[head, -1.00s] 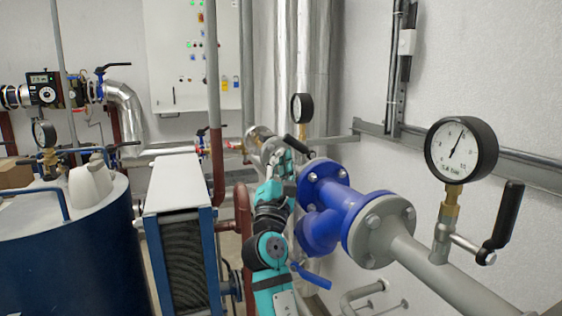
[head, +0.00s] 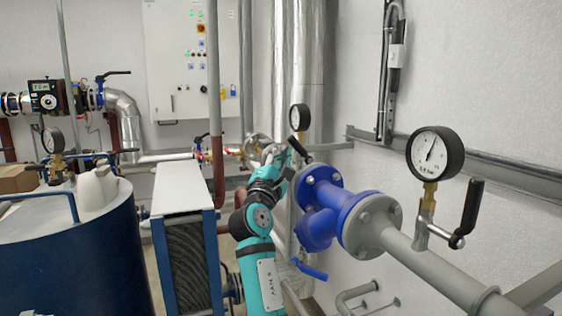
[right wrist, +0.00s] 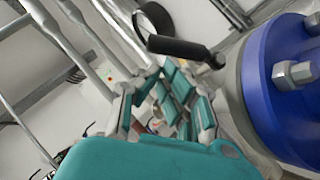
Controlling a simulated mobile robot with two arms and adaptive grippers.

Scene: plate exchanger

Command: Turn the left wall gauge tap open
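The left wall gauge (head: 299,118) is a round dial with a black rim in front of the silver pipe. Its tap has a black lever (head: 297,146), slanting down to the right in the head view. In the right wrist view the lever (right wrist: 180,48) lies beyond my fingertips, nearly level, with the dark gauge rim behind it. My right gripper (head: 282,156) is just below and left of the lever. In the wrist view its teal-padded fingers (right wrist: 163,82) appear apart from the lever; their opening is unclear. My left gripper is out of view.
A blue flanged valve body (head: 325,205) stands close to the right of my right arm. The right wall gauge (head: 435,153) has its own black lever (head: 472,207). A blue tank (head: 75,260) and a white-topped unit (head: 180,188) stand left.

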